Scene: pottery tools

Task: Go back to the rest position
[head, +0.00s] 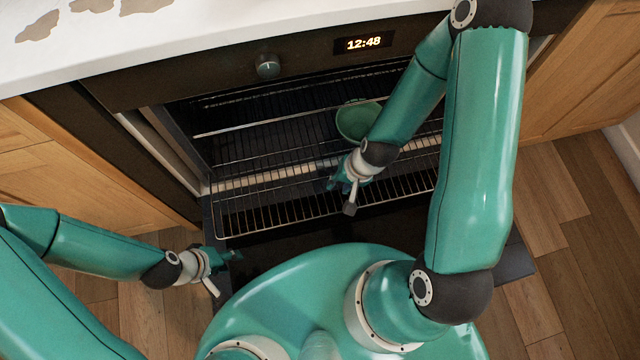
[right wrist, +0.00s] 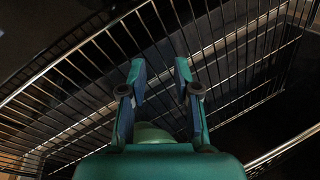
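My right gripper (head: 343,193) is in front of the green bowl and above the lower wire rack in the head view. In the right wrist view my right gripper (right wrist: 160,74) is open, with a clear gap between its fingertips and only rack bars beyond. The green bowl (head: 358,122) sits inside the oven, partly hidden by my right forearm, apart from the gripper. My left gripper (head: 224,268) is low at the left, beside the front left corner of the open oven; its finger opening is too small to judge.
The oven has several wire racks; the lower rack (head: 270,212) extends toward me over a dark panel. A knob (head: 268,67) and a clock display (head: 364,43) are on the oven front. A white counter (head: 210,38) runs above. Wooden cabinets (head: 85,170) flank the oven.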

